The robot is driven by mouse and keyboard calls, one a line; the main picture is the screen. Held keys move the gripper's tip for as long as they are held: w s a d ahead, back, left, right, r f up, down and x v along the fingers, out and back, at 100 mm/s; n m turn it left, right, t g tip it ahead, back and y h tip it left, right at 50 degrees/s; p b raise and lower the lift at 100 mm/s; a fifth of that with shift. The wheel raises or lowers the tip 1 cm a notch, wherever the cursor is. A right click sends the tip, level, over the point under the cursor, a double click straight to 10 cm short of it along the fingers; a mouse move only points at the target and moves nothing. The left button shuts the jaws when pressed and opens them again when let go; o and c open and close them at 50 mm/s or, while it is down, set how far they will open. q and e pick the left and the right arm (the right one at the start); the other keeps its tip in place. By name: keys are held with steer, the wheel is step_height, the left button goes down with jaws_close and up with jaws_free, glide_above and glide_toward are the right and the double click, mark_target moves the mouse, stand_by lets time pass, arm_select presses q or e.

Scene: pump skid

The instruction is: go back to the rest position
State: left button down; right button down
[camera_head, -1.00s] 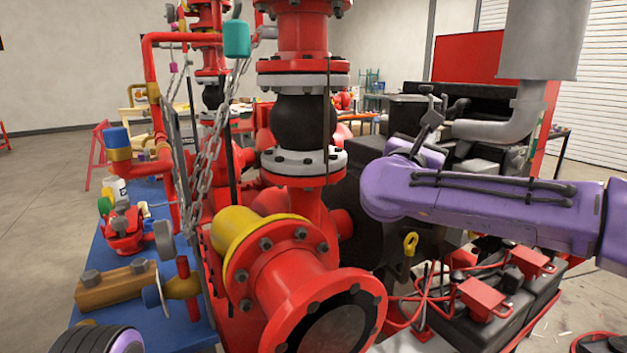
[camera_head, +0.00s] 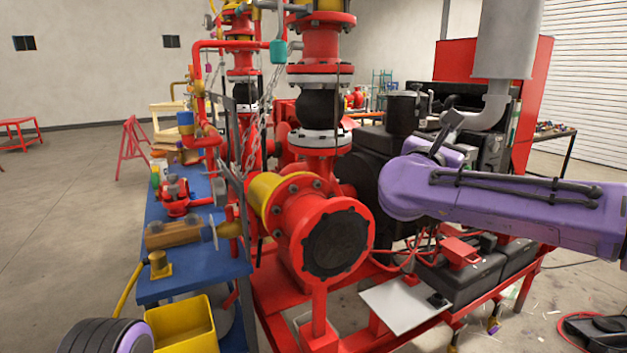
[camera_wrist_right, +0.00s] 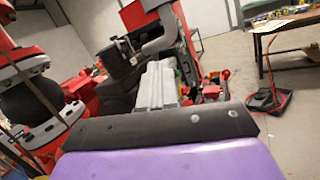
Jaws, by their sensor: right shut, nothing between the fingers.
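My right arm comes in from the right in the head view, and its purple link crosses in front of the black engine. My right gripper (camera_head: 447,132) is small and grey beyond the end of that link, shut with nothing in it. In the right wrist view the grey gripper (camera_wrist_right: 158,82) shows past the purple and black housing. It appears clear of the pump skid, though its distance from the engine is hard to judge. A dark, ribbed part of my left arm shows at the lower left; my left gripper is out of view.
The red pump with its round black-faced flange (camera_head: 338,243) stands close in front. A blue bench (camera_head: 160,225) with fittings is on the left, with a yellow bin (camera_head: 182,322) at its near end. Open floor (camera_head: 70,200) lies to the left.

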steer(key=a+f+n+t+y, duration=0.1)
steer(key=a+f+n+y, duration=0.25)
steer(key=f+n, duration=0.65)
steer(key=a+f+n+t+y, duration=0.1)
steer(key=a+f+n+y, duration=0.25)
steer(key=f+n, duration=0.65)
steer(key=s+f+n+g+y, duration=0.1)
steer(key=s+f+n, duration=0.15)
steer(key=f, duration=0.45)
steer(key=s+d+f+n+g+y, duration=0.1)
steer(key=s+f+n, duration=0.1)
steer(key=f+n, duration=0.3)
steer(key=s+f+n+g+y, duration=0.1)
steer(key=s+f+n+g, duration=0.15)
steer(key=f, duration=0.55)
steer(key=s+d+f+n+g, duration=0.4)
steer(key=s+f+n, duration=0.3)
steer(key=s+f, duration=0.9)
steer(key=s+d+f+n+g, duration=0.1)
steer(key=s+d+f+g, duration=0.1)
steer(key=s, duration=0.5)
steer(key=s+d+f+g, duration=0.2)
steer(key=s+f, duration=0.2)
steer(key=s, duration=0.3)
steer(key=s+d+f+n+g, duration=0.1)
steer(key=s+d+f+g, duration=0.1)
steer(key=s, duration=0.4)
steer(key=shift+s+d+f+n+h, duration=0.35)
steer(key=shift+d+f, duration=0.25)
steer(key=shift+f, duration=0.3)
